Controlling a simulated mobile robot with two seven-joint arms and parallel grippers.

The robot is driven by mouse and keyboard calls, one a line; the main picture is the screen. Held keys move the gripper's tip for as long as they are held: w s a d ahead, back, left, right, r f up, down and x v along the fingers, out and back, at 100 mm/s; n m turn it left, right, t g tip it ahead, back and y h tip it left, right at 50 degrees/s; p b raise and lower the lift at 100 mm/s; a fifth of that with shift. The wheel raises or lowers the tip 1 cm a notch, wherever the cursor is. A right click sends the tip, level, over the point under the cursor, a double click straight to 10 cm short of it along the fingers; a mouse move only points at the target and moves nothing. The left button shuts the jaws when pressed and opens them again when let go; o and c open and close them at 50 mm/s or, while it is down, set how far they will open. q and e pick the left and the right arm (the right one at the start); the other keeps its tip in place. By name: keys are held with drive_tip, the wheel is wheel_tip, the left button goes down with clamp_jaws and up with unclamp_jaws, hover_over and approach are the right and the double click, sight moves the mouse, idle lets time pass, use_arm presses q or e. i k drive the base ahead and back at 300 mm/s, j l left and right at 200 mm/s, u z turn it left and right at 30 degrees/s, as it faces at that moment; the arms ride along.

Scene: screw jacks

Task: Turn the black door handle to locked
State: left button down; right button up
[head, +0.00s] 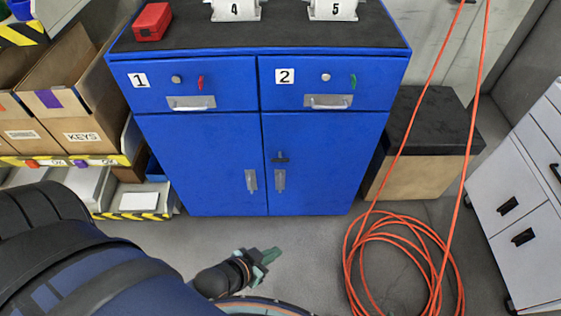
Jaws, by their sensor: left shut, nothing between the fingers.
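The blue cabinet (199,160) stands ahead with two doors under two drawers. The black door handle (280,157) is on the right-hand door, near its inner edge, above a grey pull handle (280,181). My left gripper (272,254) is low in front of the cabinet, over the floor, apart from the handle. It is shut and empty. My right gripper is not in view.
Drawers 1 and 2 have silver pulls and small levers, red (200,83) and green (353,80). A coiled orange hose (362,245) lies on the floor at right. A box with a black top (433,125) stands beside the cabinet. Floor before the doors is clear.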

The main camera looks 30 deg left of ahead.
sight(279, 159)
drive_tip(key=i+j, duration=0.1)
drive_tip(key=j, duration=0.3)
drive_tip(key=i+j, duration=0.1)
drive_tip(key=j, duration=0.35)
drive_tip(key=i+j+z, duration=0.1)
drive_tip(key=j, duration=0.3)
